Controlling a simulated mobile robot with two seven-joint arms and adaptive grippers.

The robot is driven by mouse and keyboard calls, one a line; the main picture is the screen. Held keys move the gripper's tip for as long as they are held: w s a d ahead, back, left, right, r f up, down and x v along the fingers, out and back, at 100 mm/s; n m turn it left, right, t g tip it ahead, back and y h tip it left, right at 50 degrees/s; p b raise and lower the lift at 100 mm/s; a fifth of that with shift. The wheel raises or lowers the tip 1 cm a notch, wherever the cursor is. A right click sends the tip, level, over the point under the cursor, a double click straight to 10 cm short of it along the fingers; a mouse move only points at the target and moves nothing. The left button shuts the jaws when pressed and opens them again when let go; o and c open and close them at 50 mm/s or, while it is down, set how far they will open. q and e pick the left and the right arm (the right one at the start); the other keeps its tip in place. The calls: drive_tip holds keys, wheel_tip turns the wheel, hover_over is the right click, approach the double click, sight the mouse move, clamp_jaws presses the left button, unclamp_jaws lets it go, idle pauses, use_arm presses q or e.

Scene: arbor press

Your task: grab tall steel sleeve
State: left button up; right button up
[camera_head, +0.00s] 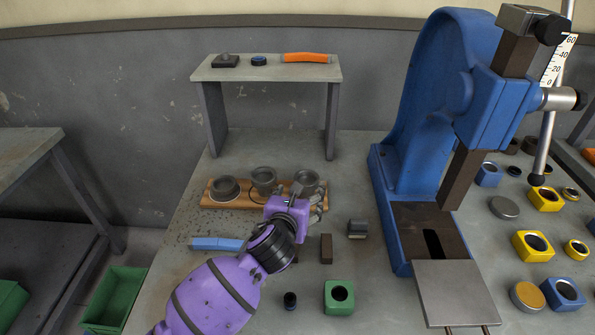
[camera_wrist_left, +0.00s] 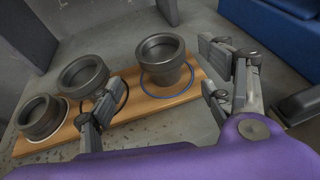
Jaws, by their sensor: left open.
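Three grey steel sleeves stand in a row on a wooden board (camera_wrist_left: 135,108). The right sleeve (camera_wrist_left: 162,62), on a blue ring, looks tall in the left wrist view. The middle sleeve (camera_wrist_left: 84,76) is on a black ring, and the left sleeve (camera_wrist_left: 41,115), on a white ring, looks lower. In the head view the right sleeve (camera_head: 306,179) is partly hidden by my left gripper (camera_head: 308,198). That gripper is open and empty, in front of the right sleeve.
A blue arbor press (camera_head: 415,150) stands to the right. A small raised shelf (camera_head: 270,73) is behind the board. A blue-handled tool (camera_head: 215,243), a dark block (camera_head: 326,248), a grey-blue piece (camera_head: 357,229) and a green block (camera_head: 339,297) lie near my arm.

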sight(305, 182)
use_arm(q)
drive_tip(key=shift+w, duration=0.25)
drive_tip(key=shift+x, duration=1.15)
drive_tip(key=x, duration=0.4)
drive_tip(key=shift+w+d+b, duration=0.2)
drive_tip(key=shift+w+b, duration=0.05)
drive_tip(key=shift+b, duration=0.1)
drive_tip(key=shift+w, duration=0.2)
drive_tip(key=shift+r, duration=0.1)
drive_tip(key=c, duration=1.6)
use_arm(e)
drive_tip(key=shift+s+d+f, duration=0.2)
drive_tip(key=shift+s+f, duration=0.15)
drive_tip(key=shift+f, duration=0.1)
